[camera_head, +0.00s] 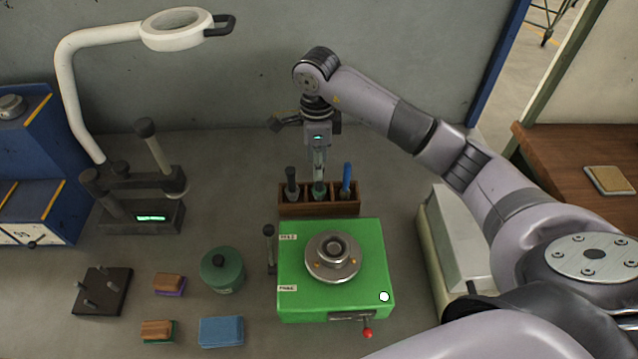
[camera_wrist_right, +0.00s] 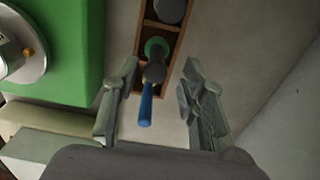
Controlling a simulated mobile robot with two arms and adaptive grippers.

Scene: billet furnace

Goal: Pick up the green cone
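A small green piece (camera_head: 319,187), which appears to be the green cone, stands in the middle slot of a wooden rack (camera_head: 320,210) behind the green machine. In the right wrist view the green piece (camera_wrist_right: 156,47) shows partly, next to a grey-topped tool with a blue handle. Its full shape is hidden. My right gripper (camera_head: 319,160) points down over the rack, above the middle slot. In the right wrist view my right gripper (camera_wrist_right: 162,88) has its fingers spread, with no held object visible. My left gripper is out of view.
A blue-handled tool (camera_head: 347,180) and a dark-handled tool (camera_head: 291,184) stand in the outer slots. The green machine (camera_head: 296,262) sits just in front. A magnifier lamp (camera_head: 75,85) stands at left. Wooden-topped blocks (camera_head: 169,283) and a green canister (camera_head: 222,270) lie front left.

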